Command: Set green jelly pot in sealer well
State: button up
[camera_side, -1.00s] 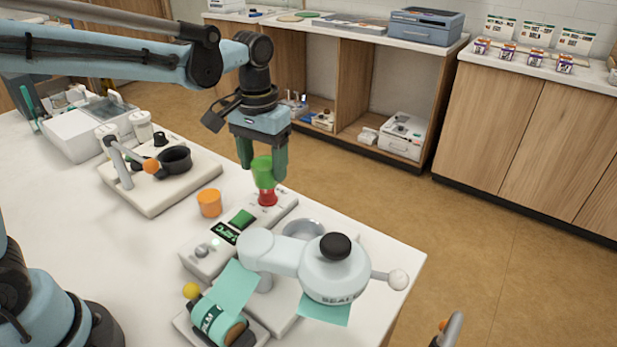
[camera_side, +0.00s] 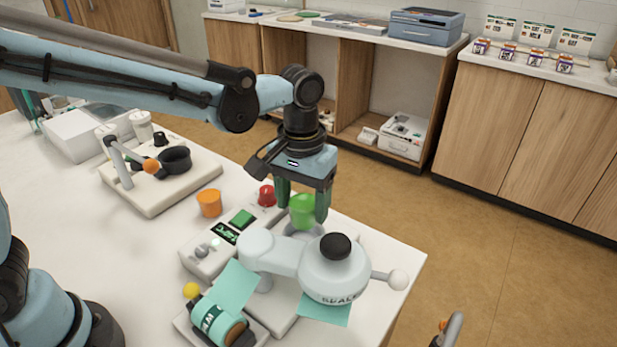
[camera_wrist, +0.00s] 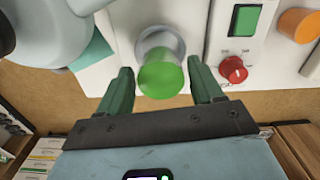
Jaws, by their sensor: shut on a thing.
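My gripper (camera_side: 302,204) is shut on the green jelly pot (camera_side: 303,213), with one green finger on each side of it. In the wrist view the green pot (camera_wrist: 160,77) sits between the fingertips (camera_wrist: 160,88). The sealer (camera_side: 335,270) is white with a round head, a black knob and a side handle. Its grey ring-shaped well (camera_wrist: 162,41) shows just beyond the pot in the wrist view. In the side view the pot is over the well, which is mostly hidden by the pot and sealer head. I cannot tell if they touch.
An orange pot (camera_side: 209,202) stands left of the sealer's control panel, which has a green button (camera_side: 242,218) and a red knob (camera_side: 266,196). The sealer head and a teal film roll (camera_side: 218,322) are nearby. A white-based device (camera_side: 158,178) stands further left.

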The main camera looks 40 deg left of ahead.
aim_at(303, 221)
jog(key=shift+f, duration=1.95)
jog(key=shift+f, duration=0.5)
jog(key=o, duration=1.2)
jog(key=shift+c, duration=0.2)
jog(key=shift+o, duration=0.5)
jog(key=shift+r, duration=0.1)
jog(key=shift+r, duration=3.95)
jog(key=s+a+m+t, duration=0.1)
jog(key=s+a+t, duration=0.6)
jog(key=a, duration=0.8)
jog(key=shift+s, duration=1.1)
